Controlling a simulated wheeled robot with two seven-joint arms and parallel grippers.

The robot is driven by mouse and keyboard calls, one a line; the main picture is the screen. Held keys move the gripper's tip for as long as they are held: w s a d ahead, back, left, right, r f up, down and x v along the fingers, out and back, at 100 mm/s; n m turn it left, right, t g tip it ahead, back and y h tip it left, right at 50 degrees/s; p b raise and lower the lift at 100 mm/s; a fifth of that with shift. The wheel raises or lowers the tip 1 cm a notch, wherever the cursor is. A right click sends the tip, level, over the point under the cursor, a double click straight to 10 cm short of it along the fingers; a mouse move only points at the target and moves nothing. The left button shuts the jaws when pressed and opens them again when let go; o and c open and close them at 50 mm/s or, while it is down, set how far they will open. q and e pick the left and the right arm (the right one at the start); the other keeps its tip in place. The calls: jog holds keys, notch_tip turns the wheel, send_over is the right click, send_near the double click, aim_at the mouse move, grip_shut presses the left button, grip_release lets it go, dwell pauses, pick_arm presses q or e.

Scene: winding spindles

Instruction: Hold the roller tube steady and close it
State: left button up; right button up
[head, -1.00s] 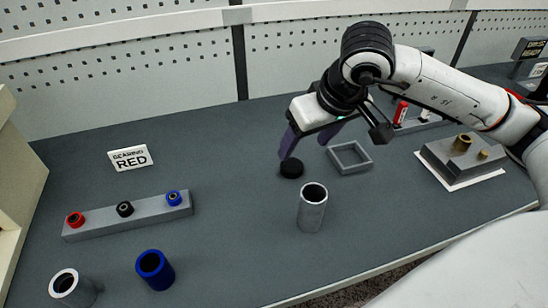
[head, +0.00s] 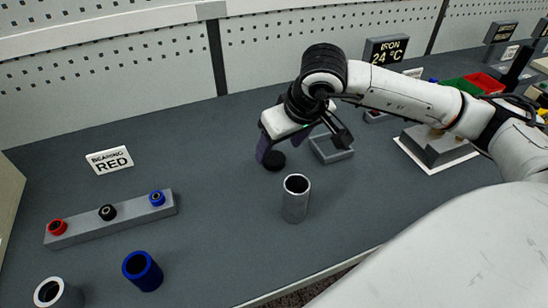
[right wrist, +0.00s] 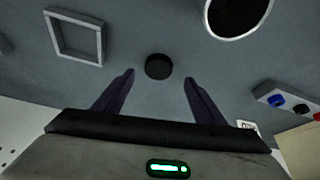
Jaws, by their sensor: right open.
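A grey open-topped tube (head: 296,203) stands upright on the bench, and its open mouth (right wrist: 238,12) shows at the top of the right wrist view. A round black cap (head: 275,162) lies flat on the bench behind the tube. My right gripper (head: 281,150) is open and points down at the cap. In the right wrist view the cap (right wrist: 159,66) lies centred between the two fingertips, with a gap on each side. Nothing is held. My left gripper is not in view.
A grey square tray (head: 332,150) sits right of the cap. At left are a rack (head: 130,217) with red, black and blue rings, a "BEARING RED" sign (head: 110,160), a blue tube (head: 142,272) and a white-rimmed tube (head: 55,293). The bench between is clear.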

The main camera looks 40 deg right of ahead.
aim_at(274, 158)
jog(key=p+x, duration=0.1)
jog(key=x, duration=0.4)
jog(key=shift+w+d, duration=0.1)
jog(key=shift+d, duration=0.05)
jog(key=c, duration=1.1)
